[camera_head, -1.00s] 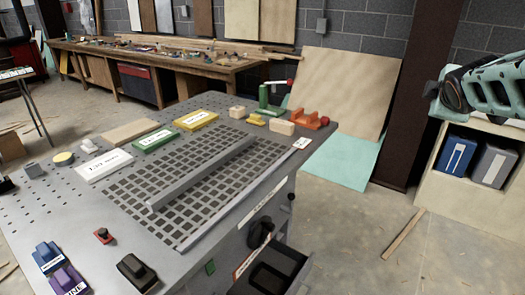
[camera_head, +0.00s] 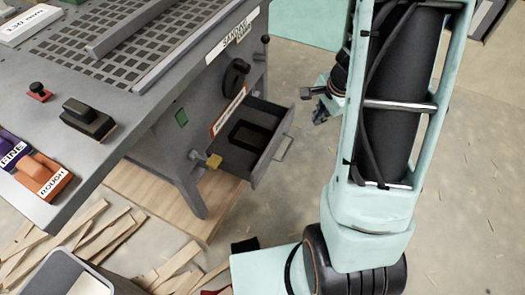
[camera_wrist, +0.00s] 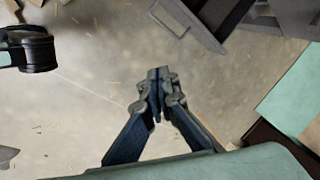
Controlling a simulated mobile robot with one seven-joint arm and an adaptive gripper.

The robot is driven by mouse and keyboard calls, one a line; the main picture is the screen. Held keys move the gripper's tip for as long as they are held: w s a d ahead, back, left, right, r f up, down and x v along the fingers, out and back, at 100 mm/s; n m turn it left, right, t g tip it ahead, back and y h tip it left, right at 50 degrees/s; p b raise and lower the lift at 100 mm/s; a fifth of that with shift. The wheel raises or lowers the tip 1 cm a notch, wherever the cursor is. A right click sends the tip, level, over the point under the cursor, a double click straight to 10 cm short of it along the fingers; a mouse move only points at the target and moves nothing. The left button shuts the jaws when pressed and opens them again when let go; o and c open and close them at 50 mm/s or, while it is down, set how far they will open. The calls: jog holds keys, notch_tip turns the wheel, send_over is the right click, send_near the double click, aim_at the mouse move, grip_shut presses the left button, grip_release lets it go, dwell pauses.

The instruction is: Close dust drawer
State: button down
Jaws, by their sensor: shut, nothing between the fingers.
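The dust drawer (camera_head: 251,150) is a dark grey open-topped box pulled out of the front of the grey machine table (camera_head: 187,110). A bar handle (camera_head: 283,148) is on its front panel. In the wrist view the drawer (camera_wrist: 188,22) shows at the top, partly cut off by the frame edge. My gripper (camera_head: 318,106) is to the right of the drawer, apart from its front and handle. In the wrist view my gripper (camera_wrist: 157,75) has its fingertips together over bare floor, with nothing between them.
Wood offcuts (camera_head: 103,235) lie on the floor at lower left. The floor right of the drawer is clear apart from small chips.

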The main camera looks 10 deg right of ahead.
jog(key=s+a+f+m+y+b, duration=0.2)
jog(key=a+f+m+b, duration=0.1)
jog(key=a+f+m, duration=0.3)
jog(key=s+a+f+m+y+b, duration=0.1)
jog(key=s+a+f+m+b, duration=0.15)
jog(key=f+m, duration=0.45)
jog(key=w+a+f+n+b, duration=0.1)
jog(key=w+a+f+b, duration=0.1)
jog(key=f, duration=0.3)
jog(key=w+a+f+n+b, duration=0.1)
jog(key=w+a+f+b, duration=0.1)
jog(key=a+f, duration=0.3)
jog(key=shift+w+f+g, duration=0.15)
jog(key=shift+w+g, duration=0.15)
jog(key=shift+g, duration=0.1)
